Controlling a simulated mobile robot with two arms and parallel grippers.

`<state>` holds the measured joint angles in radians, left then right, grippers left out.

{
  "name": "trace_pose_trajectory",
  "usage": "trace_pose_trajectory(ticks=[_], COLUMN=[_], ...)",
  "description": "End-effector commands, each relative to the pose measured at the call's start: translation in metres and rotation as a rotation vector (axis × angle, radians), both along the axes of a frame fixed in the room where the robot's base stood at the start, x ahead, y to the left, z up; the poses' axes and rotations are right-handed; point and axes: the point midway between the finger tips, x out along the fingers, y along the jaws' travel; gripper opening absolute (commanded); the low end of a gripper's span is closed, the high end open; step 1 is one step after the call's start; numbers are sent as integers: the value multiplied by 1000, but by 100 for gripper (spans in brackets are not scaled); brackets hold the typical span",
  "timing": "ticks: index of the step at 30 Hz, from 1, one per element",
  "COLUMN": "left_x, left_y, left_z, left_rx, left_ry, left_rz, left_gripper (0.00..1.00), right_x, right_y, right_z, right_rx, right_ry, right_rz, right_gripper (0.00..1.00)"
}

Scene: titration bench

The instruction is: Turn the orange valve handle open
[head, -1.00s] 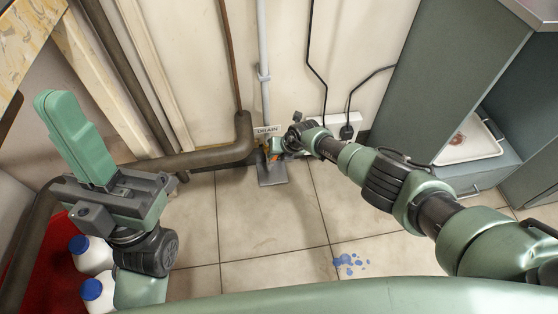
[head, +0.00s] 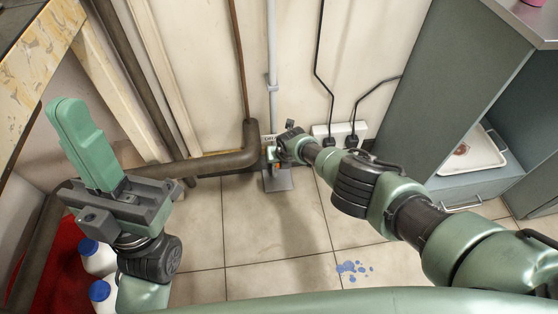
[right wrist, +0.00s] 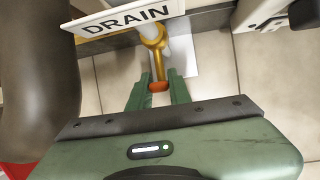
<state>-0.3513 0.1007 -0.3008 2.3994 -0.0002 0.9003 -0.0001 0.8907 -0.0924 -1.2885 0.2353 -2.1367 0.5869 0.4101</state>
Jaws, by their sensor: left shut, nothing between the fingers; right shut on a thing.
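The orange valve handle (right wrist: 158,87) shows in the right wrist view, between the green fingers of my right gripper (right wrist: 158,94), which is shut on it. Only a short orange part shows. A brass valve body (right wrist: 153,42) runs from it up under the white DRAIN sign (right wrist: 125,17). In the head view my right gripper (head: 273,156) is low at the wall by the drain pipe, and it hides most of the valve and part of the sign. My left gripper (head: 68,108) is shut and empty, raised at the left, far from the valve.
A thick brown pipe (head: 215,163) runs along the wall left of the valve. A grey plate (head: 278,181) lies on the floor below. A power strip (head: 340,131) with plugs is just right, then a grey cabinet (head: 425,95). White bottles (head: 102,292) stand lower left. Blue spots (head: 350,268) mark the floor.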

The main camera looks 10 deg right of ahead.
Motion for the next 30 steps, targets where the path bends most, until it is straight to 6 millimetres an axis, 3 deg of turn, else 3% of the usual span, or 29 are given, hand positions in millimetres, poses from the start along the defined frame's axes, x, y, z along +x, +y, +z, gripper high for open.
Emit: trace_pose_trajectory(ticks=[5,6,8,9,20,25,30], left_x=[0,0,0,0,3,25,63], left_y=[0,0,0,0,0,-5,-14], left_z=[-1,-1,-1,0,3,5,-1], left_rx=[0,0,0,0,3,40,103], left_ry=[0,0,0,0,11,123,321], left_rz=[0,0,0,0,4,9,19], left_gripper=[0,0,0,0,0,0,0], right_x=[0,1,0,0,0,-3,-7], right_y=[-1,-1,-1,-1,0,-1,-2], right_z=[-1,-1,-1,-1,1,9,19], right_rx=[-1,-1,-1,-1,1,1,0], right_ry=[-3,-3,-2,-2,0,0,1], right_rz=[0,0,0,-1,0,0,1], right_gripper=[0,22,38,41,41,41,41])
